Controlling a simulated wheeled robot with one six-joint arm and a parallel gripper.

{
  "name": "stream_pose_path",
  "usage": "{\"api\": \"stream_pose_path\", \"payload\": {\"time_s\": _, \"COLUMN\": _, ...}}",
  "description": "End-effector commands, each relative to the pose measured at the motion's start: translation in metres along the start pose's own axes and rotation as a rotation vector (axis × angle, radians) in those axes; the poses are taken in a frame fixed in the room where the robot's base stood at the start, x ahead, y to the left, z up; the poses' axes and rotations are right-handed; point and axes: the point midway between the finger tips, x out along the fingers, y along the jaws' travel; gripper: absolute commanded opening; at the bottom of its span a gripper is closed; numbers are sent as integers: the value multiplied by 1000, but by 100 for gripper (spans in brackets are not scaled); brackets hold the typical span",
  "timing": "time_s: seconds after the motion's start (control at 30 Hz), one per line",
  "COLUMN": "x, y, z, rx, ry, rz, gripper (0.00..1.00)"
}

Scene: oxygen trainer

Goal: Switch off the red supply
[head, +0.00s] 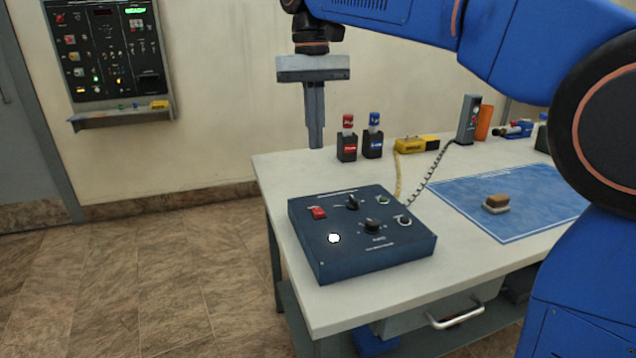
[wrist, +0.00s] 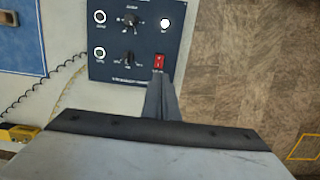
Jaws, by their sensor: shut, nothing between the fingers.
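A dark blue control box (head: 375,252) lies on the table in the head view. A red rocker switch (head: 318,212) sits at its upper left, beside black knobs and above a lit white lamp (head: 334,238). In the wrist view the red switch (wrist: 160,62) is just beyond my fingertips on the box (wrist: 122,72). My gripper (head: 315,145) points down, shut and empty, above the table's back left edge. Its fingers (wrist: 160,85) look close to the switch in the wrist view, but the head view shows them higher and behind the box. Labels are too small to read.
A red-capped bottle (head: 347,140) and a blue-capped bottle (head: 373,138) stand behind the box. A yellow device (head: 417,144), a corded handset (head: 468,120) and a blue mat (head: 520,225) with a brown block (head: 496,202) lie rightward. A wall panel (head: 108,50) hangs at left.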

Motion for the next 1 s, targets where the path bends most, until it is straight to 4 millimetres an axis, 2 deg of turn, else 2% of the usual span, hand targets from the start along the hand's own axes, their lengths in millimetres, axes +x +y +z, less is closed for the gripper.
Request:
{"api": "stream_pose_path", "payload": {"time_s": 0.3, "x": 0, "y": 0, "z": 0, "rx": 0, "ry": -5, "rz": 0, "gripper": 0}}
{"api": "stream_pose_path", "payload": {"time_s": 0.47, "x": 11, "y": 0, "z": 0, "rx": 0, "ry": -5, "rz": 0, "gripper": 0}}
{"api": "stream_pose_path", "payload": {"time_s": 1.0, "x": 102, "y": 0, "z": 1, "rx": 0, "ry": -6, "rz": 0, "gripper": 0}}
